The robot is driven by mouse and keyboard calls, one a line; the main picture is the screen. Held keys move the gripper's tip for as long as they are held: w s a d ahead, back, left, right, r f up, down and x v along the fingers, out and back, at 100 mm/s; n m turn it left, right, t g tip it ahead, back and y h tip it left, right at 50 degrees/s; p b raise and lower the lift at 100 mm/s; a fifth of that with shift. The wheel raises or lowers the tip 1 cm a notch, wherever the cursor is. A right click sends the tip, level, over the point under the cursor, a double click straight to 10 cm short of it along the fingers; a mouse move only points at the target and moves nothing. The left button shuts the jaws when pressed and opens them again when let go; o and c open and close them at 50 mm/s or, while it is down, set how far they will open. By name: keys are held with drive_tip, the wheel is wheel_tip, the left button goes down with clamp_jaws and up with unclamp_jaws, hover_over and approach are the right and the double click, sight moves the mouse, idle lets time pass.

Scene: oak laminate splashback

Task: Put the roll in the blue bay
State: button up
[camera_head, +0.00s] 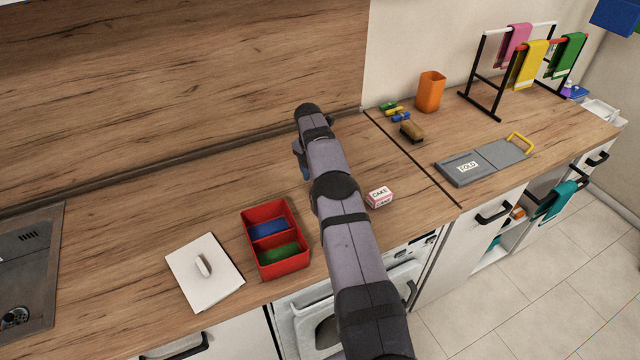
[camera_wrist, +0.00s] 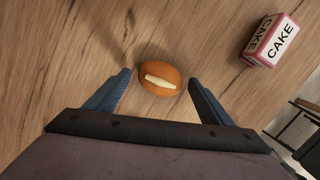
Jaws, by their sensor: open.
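The roll (camera_wrist: 160,78) is a round orange-brown bun with a pale strip on top. It lies on the wooden counter in the wrist view, just beyond and between my fingertips. In the head view my arm hides it. My gripper (camera_wrist: 160,82) is open and empty above the counter; in the head view only a bit of blue finger (camera_head: 303,166) shows. The red box (camera_head: 248,238) has two bays: the blue bay (camera_head: 268,229) at the back and a green bay (camera_head: 279,253) at the front. Both bays look empty.
A cake box (camera_head: 380,197) stands right of my arm and shows in the wrist view (camera_wrist: 270,40). A white lid (camera_head: 205,272) with a handle lies left of the red box. A sink (camera_head: 28,265) is at far left. Counter between box and splashback is clear.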

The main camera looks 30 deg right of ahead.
drive_tip(key=shift+f, duration=0.55)
drive_tip(key=shift+c, duration=0.3)
drive_tip(key=c, duration=1.1)
drive_tip(key=shift+o, duration=0.2)
drive_tip(key=shift+r, duration=0.15)
drive_tip(key=shift+w+r+b, duration=0.1)
drive_tip(key=shift+r+b, duration=0.25)
drive_tip(key=shift+r, duration=0.25)
wheel_tip(320, 180, up, 7)
drive_tip(key=shift+f+p, duration=0.2)
drive_tip(key=shift+p, duration=0.6)
drive_tip(key=shift+r+p, duration=0.95)
drive_tip(key=shift+p, duration=0.1)
